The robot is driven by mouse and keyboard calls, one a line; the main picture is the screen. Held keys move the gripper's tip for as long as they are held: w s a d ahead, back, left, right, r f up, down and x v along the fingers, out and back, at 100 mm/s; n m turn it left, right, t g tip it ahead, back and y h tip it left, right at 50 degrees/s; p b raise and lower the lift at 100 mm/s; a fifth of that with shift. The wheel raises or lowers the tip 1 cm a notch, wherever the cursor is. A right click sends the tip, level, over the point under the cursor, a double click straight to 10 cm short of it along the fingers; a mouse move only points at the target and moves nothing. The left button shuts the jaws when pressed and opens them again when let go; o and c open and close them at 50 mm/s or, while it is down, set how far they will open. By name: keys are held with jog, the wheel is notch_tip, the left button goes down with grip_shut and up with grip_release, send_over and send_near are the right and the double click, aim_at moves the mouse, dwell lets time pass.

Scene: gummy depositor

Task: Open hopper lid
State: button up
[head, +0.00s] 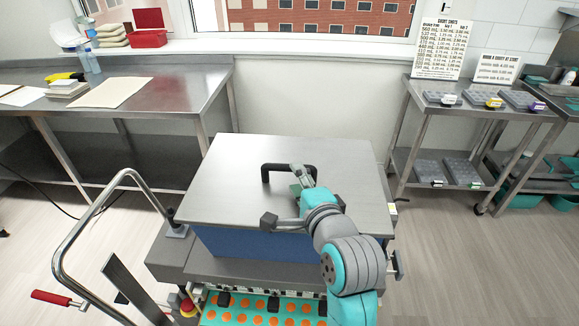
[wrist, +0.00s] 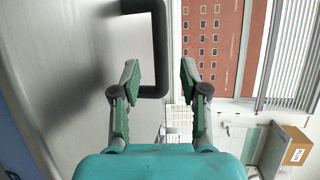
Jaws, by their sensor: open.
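The hopper lid (head: 235,180) is a flat grey metal plate lying shut on the blue hopper (head: 235,243). A black bar handle (head: 275,167) stands up near its far middle. In the wrist view the lid (wrist: 60,60) fills the left side, and the handle (wrist: 160,45) shows its bar lined up between my two fingers. My gripper (head: 300,174) is over the lid at the handle's right end. Its green fingers (wrist: 159,72) are open and apart, with nothing gripped. I cannot tell whether they touch the handle.
A bent metal rail (head: 105,195) stands at the machine's left, with a red-handled lever (head: 52,298) below. An orange-dotted teal mould tray (head: 250,312) is in front. A steel table (head: 165,92) stands behind left, and a cart (head: 415,105) with trays behind right.

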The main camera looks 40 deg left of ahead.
aim_at(288, 167)
jog(key=x, duration=0.5)
jog(key=shift+w+a+f, duration=0.1)
jog(key=shift+w+a, duration=0.15)
jog(key=shift+a, duration=0.05)
grip_shut()
